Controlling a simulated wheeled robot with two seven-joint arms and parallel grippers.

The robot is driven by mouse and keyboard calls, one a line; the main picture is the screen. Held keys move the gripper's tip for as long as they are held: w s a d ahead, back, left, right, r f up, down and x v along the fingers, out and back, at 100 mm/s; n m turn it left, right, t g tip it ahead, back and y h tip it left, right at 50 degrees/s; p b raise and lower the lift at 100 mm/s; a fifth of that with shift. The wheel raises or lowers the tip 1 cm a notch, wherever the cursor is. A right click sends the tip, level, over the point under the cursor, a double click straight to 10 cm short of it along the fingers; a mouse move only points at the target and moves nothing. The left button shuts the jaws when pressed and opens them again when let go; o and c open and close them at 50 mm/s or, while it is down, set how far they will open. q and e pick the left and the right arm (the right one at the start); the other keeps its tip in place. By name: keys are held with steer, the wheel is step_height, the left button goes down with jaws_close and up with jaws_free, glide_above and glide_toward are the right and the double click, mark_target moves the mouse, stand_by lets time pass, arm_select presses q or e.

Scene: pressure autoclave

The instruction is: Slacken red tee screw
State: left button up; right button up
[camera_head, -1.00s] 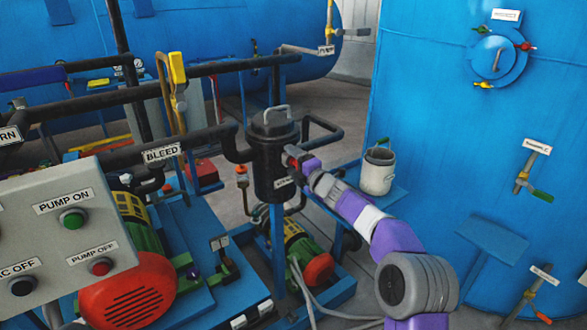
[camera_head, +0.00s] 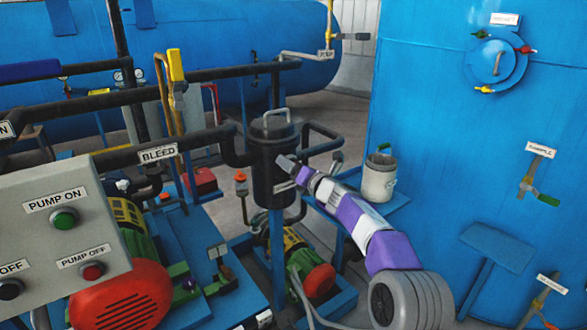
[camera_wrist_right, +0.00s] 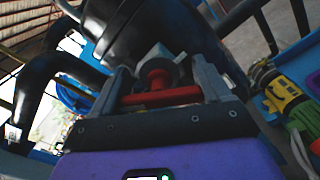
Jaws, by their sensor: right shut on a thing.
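The red tee screw (camera_wrist_right: 160,97) shows in the right wrist view as a red crossbar on a short red stem. The stem runs into a pale metal fitting on the side of the black canister (camera_wrist_right: 150,25). My right gripper (camera_wrist_right: 163,82) has one finger at each end of the crossbar and is shut on it. In the head view the black canister (camera_head: 272,185) stands upright with a metal handle on top. My right gripper (camera_head: 287,163) meets its upper right side there, and the tee screw is hidden. My left gripper is not in view.
A grey panel (camera_head: 95,195) with pump buttons stands at the left. Black pipes (camera_head: 205,137) run into the canister. A pale bucket (camera_head: 378,180) sits on a blue shelf right of it. A large blue tank (camera_head: 430,110) fills the right. A pump motor (camera_head: 318,280) sits below.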

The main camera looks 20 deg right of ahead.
steer(key=shift+n, duration=0.5)
steer(key=o, duration=1)
steer(key=v, duration=0.7)
steer(key=shift+s+d, duration=0.1)
steer(key=shift+s, duration=0.2)
